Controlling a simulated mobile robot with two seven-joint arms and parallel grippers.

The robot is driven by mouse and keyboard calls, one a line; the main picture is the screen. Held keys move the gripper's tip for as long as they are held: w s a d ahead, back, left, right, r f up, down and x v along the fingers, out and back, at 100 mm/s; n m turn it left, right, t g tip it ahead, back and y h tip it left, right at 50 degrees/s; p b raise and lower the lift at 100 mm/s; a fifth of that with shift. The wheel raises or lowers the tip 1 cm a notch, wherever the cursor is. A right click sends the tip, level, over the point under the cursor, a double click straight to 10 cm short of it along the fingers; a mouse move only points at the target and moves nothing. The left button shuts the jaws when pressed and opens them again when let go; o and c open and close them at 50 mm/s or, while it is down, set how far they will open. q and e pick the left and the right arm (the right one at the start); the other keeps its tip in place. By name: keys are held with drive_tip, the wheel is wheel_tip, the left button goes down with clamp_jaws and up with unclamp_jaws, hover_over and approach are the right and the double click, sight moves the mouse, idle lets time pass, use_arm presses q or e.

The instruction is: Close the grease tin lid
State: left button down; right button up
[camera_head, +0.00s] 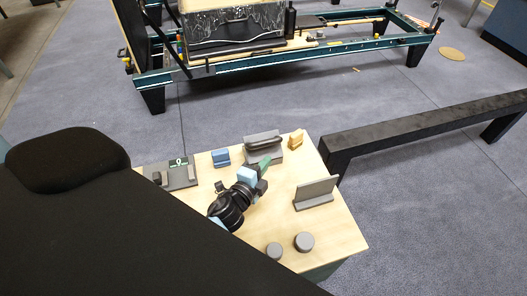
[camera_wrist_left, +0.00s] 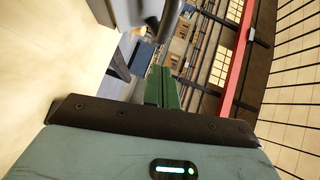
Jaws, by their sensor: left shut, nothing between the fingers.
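My left gripper (camera_head: 265,160) reaches over the small table from the lower left, shut and empty. Its green fingers lie together in the left wrist view (camera_wrist_left: 160,88). Just beyond the fingertips is a grey, low box-like piece with a dark rounded top part (camera_head: 263,141), which may be the grease tin; I cannot tell for sure, nor how far its lid stands open. The fingers partly cover its near side, and I cannot tell whether they touch it. A grey shape (camera_wrist_left: 168,12) shows close to the fingers in the wrist view. My right gripper is not in view.
The wooden table top (camera_head: 340,235) also holds a grey stand with a leaning panel (camera_head: 316,191), a blue block (camera_head: 221,157), an orange block (camera_head: 295,140), a grey plate (camera_head: 184,176) and two round grey pieces (camera_head: 304,241). A black beam (camera_head: 430,130) stands at the right.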

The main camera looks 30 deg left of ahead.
sight(270, 144)
use_arm(q)
drive_tip(key=shift+w+a+f, duration=0.2)
drive_tip(key=shift+w+a, duration=0.3)
drive_tip(key=shift+w, duration=0.25)
drive_tip(key=shift+w+a+f, duration=0.15)
drive_tip(key=shift+w+a, duration=0.35)
drive_tip(key=shift+w, duration=0.3)
drive_tip(key=shift+w+a+f, duration=0.2)
drive_tip(key=shift+w+a, duration=0.3)
drive_tip(key=shift+w, duration=0.25)
drive_tip(key=shift+w, duration=0.1)
